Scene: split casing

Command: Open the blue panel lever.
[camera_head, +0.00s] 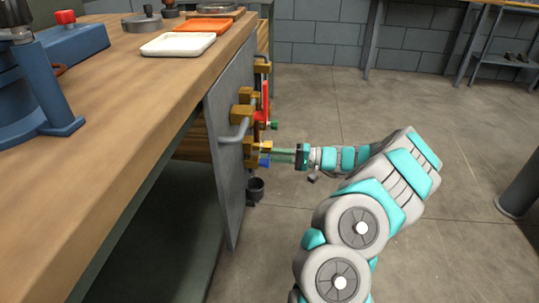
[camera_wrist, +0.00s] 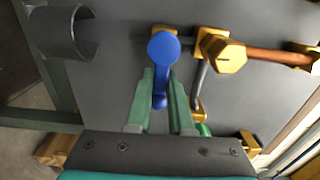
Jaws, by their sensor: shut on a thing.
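The blue panel lever (camera_wrist: 163,48) has a round blue knob and a blue stem, and sits on the upright grey panel (camera_wrist: 115,60). In the head view only a small blue part of the lever (camera_head: 265,162) shows at the panel's outer face, below a brass block. My gripper (camera_wrist: 161,98) has its two green fingers on either side of the blue stem and is shut on it. In the head view my gripper (camera_head: 273,157) reaches the panel (camera_head: 224,150) from the right. The lever's base is partly hidden by its knob and my fingers.
Brass blocks (camera_head: 243,111), a grey handle (camera_head: 234,133), a red bar (camera_head: 265,100) and a green knob (camera_head: 273,125) crowd the panel nearby. A dark cup (camera_head: 255,187) hangs below. The workbench (camera_head: 120,100) stands left; the floor (camera_head: 330,105) to the right is open.

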